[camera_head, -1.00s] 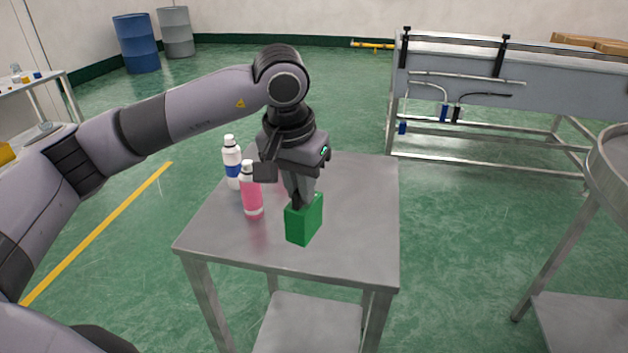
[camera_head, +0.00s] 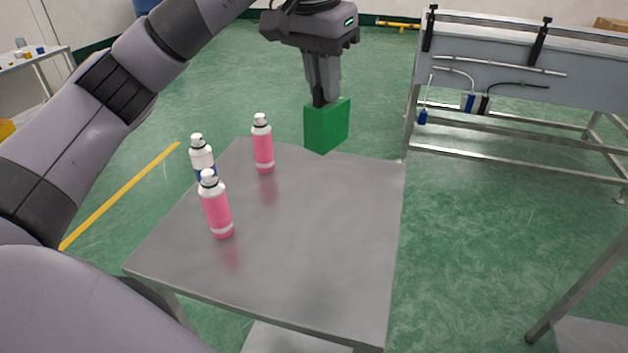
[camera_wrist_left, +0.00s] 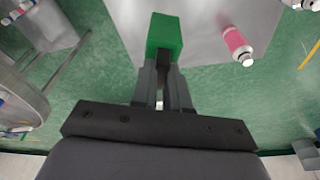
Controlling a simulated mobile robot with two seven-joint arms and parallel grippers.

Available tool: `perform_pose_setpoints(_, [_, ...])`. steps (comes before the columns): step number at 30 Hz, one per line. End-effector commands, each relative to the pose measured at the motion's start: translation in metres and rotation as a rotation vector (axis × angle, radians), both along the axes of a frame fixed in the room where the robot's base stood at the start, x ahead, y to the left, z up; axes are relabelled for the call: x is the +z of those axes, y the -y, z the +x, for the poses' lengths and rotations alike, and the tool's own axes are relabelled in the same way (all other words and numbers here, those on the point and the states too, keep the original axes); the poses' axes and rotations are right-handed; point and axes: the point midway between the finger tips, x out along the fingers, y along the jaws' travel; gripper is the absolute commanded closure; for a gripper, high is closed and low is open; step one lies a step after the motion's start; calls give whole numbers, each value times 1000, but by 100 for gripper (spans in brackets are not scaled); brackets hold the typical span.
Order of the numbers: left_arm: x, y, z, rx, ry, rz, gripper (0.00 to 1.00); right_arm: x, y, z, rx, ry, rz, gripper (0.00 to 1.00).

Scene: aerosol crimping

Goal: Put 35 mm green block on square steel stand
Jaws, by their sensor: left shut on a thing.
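The green block (camera_head: 327,125) is held in my left gripper (camera_head: 321,97), which is shut on its top part. In the head view the block hangs upright above the far edge of the square steel stand (camera_head: 330,240). The left wrist view also shows the green block (camera_wrist_left: 164,35) between the fingertips of my left gripper (camera_wrist_left: 163,62), with the steel top behind it. My right gripper does not show in either view.
Two pink bottles (camera_head: 263,145) (camera_head: 216,205) and a white-and-blue bottle (camera_head: 201,157) stand on the left part of the stand. Its middle and right are clear. A long steel bench (camera_head: 500,75) stands behind at the right.

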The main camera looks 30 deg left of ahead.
Motion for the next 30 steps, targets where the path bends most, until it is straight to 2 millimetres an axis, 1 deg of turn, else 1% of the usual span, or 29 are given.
perform_pose_setpoints(1, [-15,0,0,-2,-3,-2,100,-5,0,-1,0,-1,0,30])
perform_pose_setpoints(7, [-57,0,-1,0,-4,0,100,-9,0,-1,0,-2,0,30])
perform_pose_setpoints(12, [-95,-1,-1,2,-3,0,100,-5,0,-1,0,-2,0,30])
perform_pose_setpoints(15, [-113,0,-1,1,-2,0,100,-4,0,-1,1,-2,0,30])
perform_pose_setpoints(22, [-131,0,0,1,1,0,100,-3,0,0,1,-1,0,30])
perform_pose_setpoints(27, [-155,0,0,1,-1,-1,100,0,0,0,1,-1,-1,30])
perform_pose_setpoints(30, [-163,0,0,1,1,0,100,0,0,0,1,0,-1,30])
